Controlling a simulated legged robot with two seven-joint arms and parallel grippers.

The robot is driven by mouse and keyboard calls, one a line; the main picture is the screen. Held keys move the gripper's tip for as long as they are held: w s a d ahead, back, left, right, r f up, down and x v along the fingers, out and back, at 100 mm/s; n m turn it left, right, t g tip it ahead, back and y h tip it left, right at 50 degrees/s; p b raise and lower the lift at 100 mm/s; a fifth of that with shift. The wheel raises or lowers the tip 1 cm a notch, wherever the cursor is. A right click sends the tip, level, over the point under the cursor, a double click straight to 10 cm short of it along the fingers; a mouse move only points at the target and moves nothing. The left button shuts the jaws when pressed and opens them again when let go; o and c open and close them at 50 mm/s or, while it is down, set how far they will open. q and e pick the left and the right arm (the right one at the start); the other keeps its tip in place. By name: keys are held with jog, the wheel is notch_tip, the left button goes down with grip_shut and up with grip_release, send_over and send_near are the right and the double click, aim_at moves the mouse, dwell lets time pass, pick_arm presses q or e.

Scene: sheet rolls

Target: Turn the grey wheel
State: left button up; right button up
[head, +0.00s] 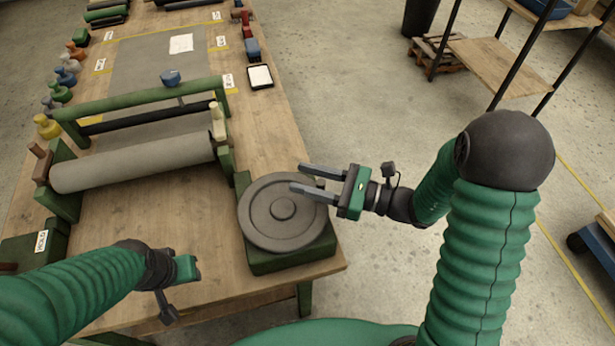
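The grey wheel (270,222) is a flat disc with a raised round hub, lying on a green base (293,262) at the table's front right corner. My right gripper (297,179) is open, its two dark fingers pointing left over the wheel's right rim. I cannot tell whether the fingers touch the wheel. No object shows between them. My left gripper (190,268) is above the table's front, left of the wheel and apart from it. Its fingers do not show clearly.
A large grey roller (135,163) sits in a green frame behind the wheel's left side. A black-framed tablet (260,77) lies farther back. Several coloured knobbed pieces line the left edge. A shelf (505,68) stands at the back right. Bare floor lies right of the table.

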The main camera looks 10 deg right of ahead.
jog(key=shift+s, duration=0.1)
grip_shut()
dwell(1.2)
